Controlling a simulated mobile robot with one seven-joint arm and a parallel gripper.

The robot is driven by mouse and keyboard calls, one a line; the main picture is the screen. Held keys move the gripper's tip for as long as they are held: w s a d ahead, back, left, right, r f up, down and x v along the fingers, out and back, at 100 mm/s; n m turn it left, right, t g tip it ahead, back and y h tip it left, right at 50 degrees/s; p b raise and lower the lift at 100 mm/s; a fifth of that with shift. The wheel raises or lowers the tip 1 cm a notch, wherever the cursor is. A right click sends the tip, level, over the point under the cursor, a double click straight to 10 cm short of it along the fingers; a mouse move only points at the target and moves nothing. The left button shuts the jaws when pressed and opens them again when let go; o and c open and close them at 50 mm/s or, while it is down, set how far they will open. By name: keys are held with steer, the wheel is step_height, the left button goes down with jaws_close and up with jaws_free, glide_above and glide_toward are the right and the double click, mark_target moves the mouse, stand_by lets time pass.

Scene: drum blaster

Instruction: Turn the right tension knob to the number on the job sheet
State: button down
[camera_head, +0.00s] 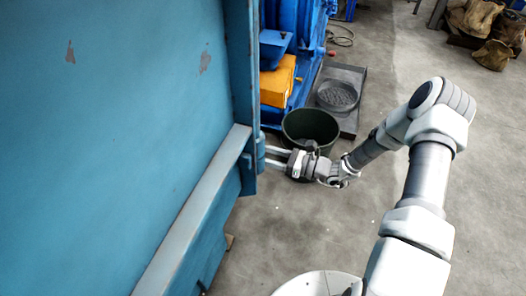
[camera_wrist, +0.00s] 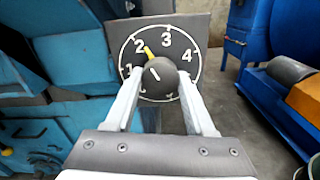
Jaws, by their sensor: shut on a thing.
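In the wrist view, a dark round knob (camera_wrist: 160,78) sits at the centre of a black dial (camera_wrist: 185,55) with white numbers; 1, 2, 3 and 4 are readable. A yellow pointer (camera_wrist: 150,52) points up and left, just to the right of the 2. A short white line shows on the knob's face. My gripper (camera_wrist: 160,88) is shut on the knob, one finger on each side. In the head view, my gripper (camera_head: 268,157) reaches the right edge of the blue machine, and the knob is hidden there. No job sheet is seen.
A large blue machine panel (camera_head: 110,120) fills the left of the head view, with a grey ledge (camera_head: 195,205). A dark bucket (camera_head: 310,128) stands just behind my gripper. Sacks (camera_head: 490,40) lie far right. The concrete floor between is mostly clear.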

steer(key=m+p, duration=0.3)
steer(key=m, duration=0.4)
steer(key=shift+s+r+p, duration=0.1)
steer(key=shift+r+p, duration=0.05)
steer(key=shift+p, duration=0.2)
steer(key=m+p, duration=0.1)
steer(key=m, duration=0.3)
steer(key=m+p, duration=0.1)
steer(key=m, duration=0.2)
steer(key=shift+m, duration=0.3)
steer(key=m, duration=0.3)
steer(key=shift+m+p, duration=0.3)
steer(key=shift+p, duration=0.1)
steer(key=m, duration=0.3)
steer(key=shift+m, duration=0.3)
steer(key=m+p, duration=0.1)
steer(key=m, duration=0.5)
steer(key=shift+m, duration=0.3)
